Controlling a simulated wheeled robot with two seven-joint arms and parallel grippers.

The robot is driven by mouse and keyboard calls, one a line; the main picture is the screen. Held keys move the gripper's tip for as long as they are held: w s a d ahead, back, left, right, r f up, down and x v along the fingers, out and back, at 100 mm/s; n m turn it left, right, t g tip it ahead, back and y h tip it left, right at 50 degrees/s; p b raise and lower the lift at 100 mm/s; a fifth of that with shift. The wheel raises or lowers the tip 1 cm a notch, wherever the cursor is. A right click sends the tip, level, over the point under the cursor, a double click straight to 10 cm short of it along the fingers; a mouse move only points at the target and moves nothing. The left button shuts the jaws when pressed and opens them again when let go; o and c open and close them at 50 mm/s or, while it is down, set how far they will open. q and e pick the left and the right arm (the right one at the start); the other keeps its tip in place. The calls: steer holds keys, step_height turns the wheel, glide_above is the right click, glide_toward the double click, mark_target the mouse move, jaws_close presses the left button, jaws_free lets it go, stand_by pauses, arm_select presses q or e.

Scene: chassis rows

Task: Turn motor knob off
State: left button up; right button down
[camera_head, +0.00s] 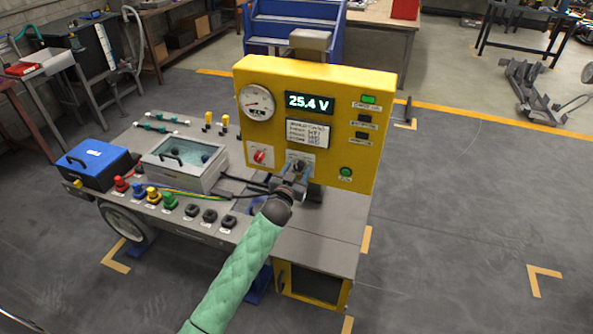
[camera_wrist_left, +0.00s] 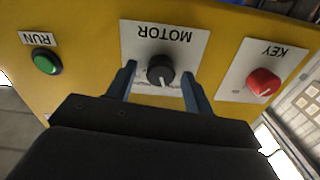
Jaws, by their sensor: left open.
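The black motor knob (camera_wrist_left: 160,70) sits on a white plate marked MOTOR, on the front of the yellow control panel (camera_head: 310,75). The wrist view is upside down, and the knob's white pointer line points down in that picture. My left gripper (camera_wrist_left: 160,82) is open, with one finger on each side of the knob. I cannot tell whether the fingers touch it. In the head view my left gripper (camera_head: 292,180) is at the panel's lower middle and partly hides the knob (camera_head: 299,165). My right gripper is not in view.
A red KEY knob (camera_head: 259,156) and a green RUN button (camera_head: 345,171) flank the motor plate. The display (camera_head: 309,103) reads 25.4 V. The bench (camera_head: 330,235) also holds a blue box (camera_head: 93,158), a clear-lidded box (camera_head: 150,170) and several coloured terminals.

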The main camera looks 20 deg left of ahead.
arm_select(q)
steer(key=c, duration=1)
